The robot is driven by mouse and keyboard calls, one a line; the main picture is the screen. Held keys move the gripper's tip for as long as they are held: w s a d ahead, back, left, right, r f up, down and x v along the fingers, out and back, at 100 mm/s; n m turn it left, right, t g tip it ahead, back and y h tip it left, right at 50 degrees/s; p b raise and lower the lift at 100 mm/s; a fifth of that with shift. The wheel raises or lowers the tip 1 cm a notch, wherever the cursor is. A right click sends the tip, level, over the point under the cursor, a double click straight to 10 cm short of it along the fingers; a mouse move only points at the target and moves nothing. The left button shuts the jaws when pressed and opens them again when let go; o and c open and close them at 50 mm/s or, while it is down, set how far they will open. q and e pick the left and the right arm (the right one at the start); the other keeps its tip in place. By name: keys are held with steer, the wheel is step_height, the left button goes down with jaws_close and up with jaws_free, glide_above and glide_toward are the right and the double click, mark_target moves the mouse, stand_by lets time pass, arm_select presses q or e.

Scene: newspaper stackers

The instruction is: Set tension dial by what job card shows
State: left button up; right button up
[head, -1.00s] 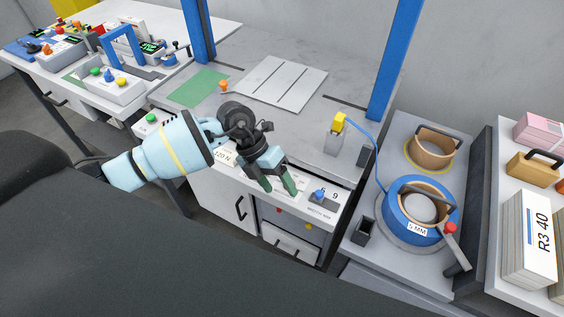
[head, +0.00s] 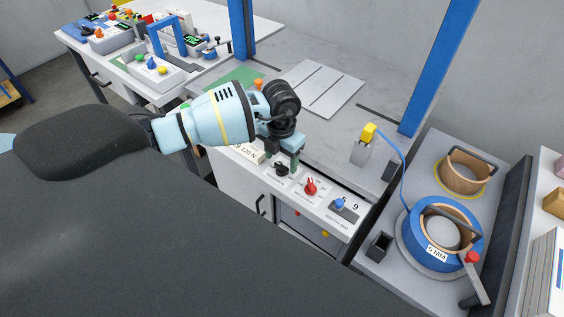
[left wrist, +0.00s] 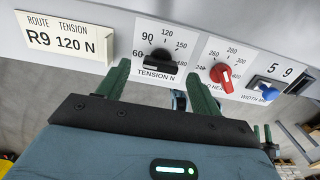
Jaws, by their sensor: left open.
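The job card (left wrist: 66,37) on the front panel reads route R9, tension 120 N; it also shows partly behind my arm in the head view (head: 248,152). The tension dial (left wrist: 160,65) is a black knob under a scale with 60, 90, 120 and 150 readable, marked TENSION N. In the head view the dial (head: 282,169) sits just below my left gripper (head: 284,156). In the left wrist view my left gripper (left wrist: 160,88) is open, its green fingers on either side of the dial. I cannot tell where the knob points or whether the fingers touch it.
Right of the tension dial are a red heat dial (left wrist: 221,73) and a blue width slider knob (left wrist: 271,67). A yellow-topped grey device (head: 362,147) stands on the bench. Blue 5 MM strap reel (head: 430,242) lies to the right. Blue posts rise from the bench.

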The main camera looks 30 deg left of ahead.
mark_target(281, 169)
arm_select(q)
steer(key=shift+f, duration=1.15)
steer(key=c, duration=1)
